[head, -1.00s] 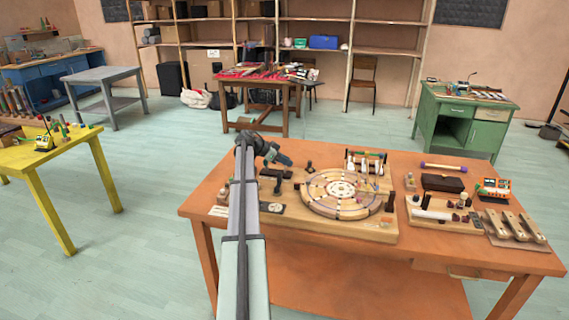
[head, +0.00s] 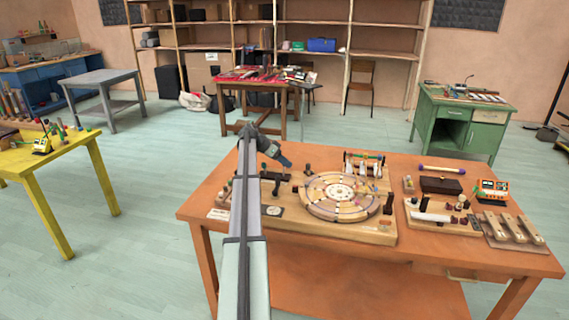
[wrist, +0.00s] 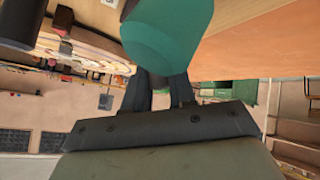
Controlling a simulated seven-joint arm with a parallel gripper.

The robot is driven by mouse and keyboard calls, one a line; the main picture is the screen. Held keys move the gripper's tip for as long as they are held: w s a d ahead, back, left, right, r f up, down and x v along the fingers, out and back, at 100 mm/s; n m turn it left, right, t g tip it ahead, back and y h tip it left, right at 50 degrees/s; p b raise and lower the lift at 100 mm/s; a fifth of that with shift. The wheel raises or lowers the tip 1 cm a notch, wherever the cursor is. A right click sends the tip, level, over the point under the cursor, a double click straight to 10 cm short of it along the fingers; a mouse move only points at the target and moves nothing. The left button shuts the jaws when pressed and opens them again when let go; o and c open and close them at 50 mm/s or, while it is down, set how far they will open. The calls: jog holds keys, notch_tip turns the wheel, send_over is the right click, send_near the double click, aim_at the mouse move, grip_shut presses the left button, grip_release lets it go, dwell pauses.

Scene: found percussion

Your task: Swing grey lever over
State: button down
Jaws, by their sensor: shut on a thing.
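My gripper (head: 284,161) is over the left back part of the wooden board (head: 375,236) on the orange table. It is shut on a teal piece (wrist: 168,35), which fills the top middle of the wrist view, beyond the dark fingers. Dark lever-like parts (head: 277,188) stand on the board's left side, just below the gripper. No clearly grey lever shows; my arm hides part of that area.
A round segmented disc (head: 340,196) sits right of the gripper, with an upright dark knob (head: 308,169) at its back left. A small rack (head: 364,163) stands behind it.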

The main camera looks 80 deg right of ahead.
jog(key=c, duration=1)
grip_release()
jog(key=shift+o, duration=0.2)
jog(key=v, duration=1.3)
jog(key=shift+w+r, duration=0.2)
jog(key=shift+r, duration=0.15)
